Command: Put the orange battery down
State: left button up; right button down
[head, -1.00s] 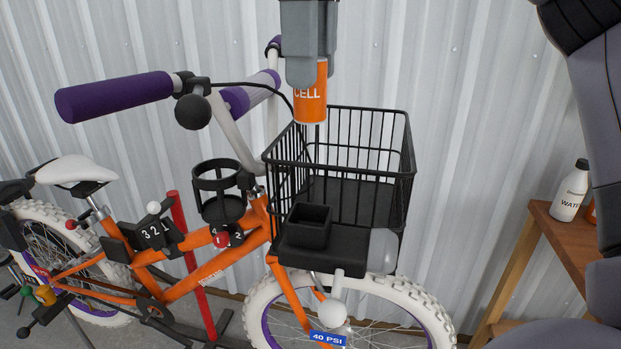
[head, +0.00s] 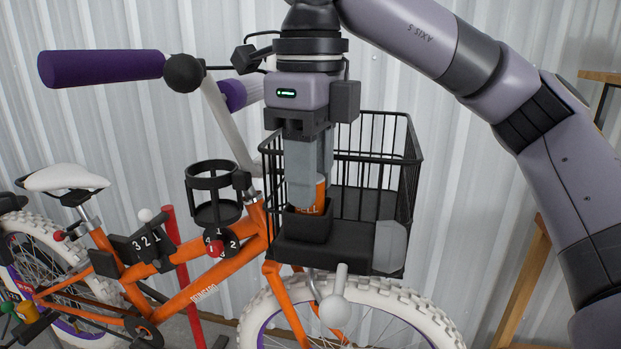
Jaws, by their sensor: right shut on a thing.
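The orange battery (head: 320,192) is upright with its lower part inside the small black square holder (head: 306,226) on the front of the bicycle. The holder's walls hide the battery's bottom, so I cannot tell whether it touches the holder's floor. My right gripper (head: 306,190) points straight down over the holder, its grey fingers shut on the battery. The fingertips are at about the holder's rim. My left gripper is not in view.
A black cup ring (head: 214,195) and the purple handlebar grip (head: 105,68) are to the left. A grey headlight (head: 390,245) sits right of the holder. A corrugated wall is behind.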

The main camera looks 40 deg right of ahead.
jog(key=c, duration=1)
grip_release()
jog(key=shift+c, duration=0.2)
notch_tip(320, 180, up, 12)
jog(key=p, duration=0.5)
jog(key=shift+s, duration=0.1)
